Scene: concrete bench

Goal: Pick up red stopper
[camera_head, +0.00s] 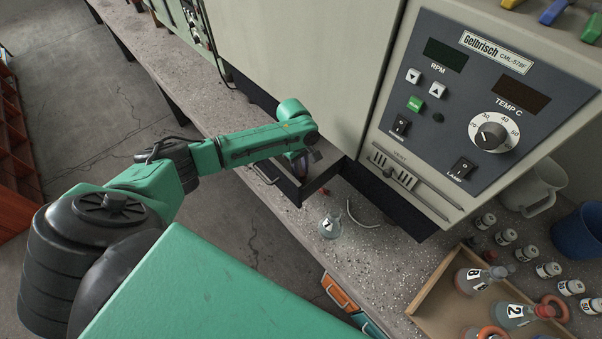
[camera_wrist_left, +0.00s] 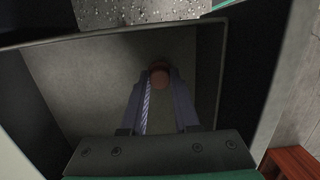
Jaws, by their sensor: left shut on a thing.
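The red stopper (camera_wrist_left: 160,77) is a small, round, dark red thing in the left wrist view. It sits between the tips of my left gripper (camera_wrist_left: 159,84), which is shut on it. The gripper reaches down into an open dark drawer (camera_wrist_left: 95,75), and the stopper is over the drawer's floor. I cannot tell whether it touches the floor. In the head view my left gripper (camera_head: 302,166) points down at the drawer (camera_head: 322,178) under the big machine, and the stopper in it is hidden. My right gripper is not in view.
A flask labelled 1 (camera_head: 330,227) stands on the speckled bench (camera_head: 375,270) near the drawer. A wooden tray (camera_head: 424,312) with labelled flasks stands at the lower right, beside several small jars, a pitcher (camera_head: 533,187) and a blue cup (camera_head: 580,232). The drawer walls surround the gripper closely.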

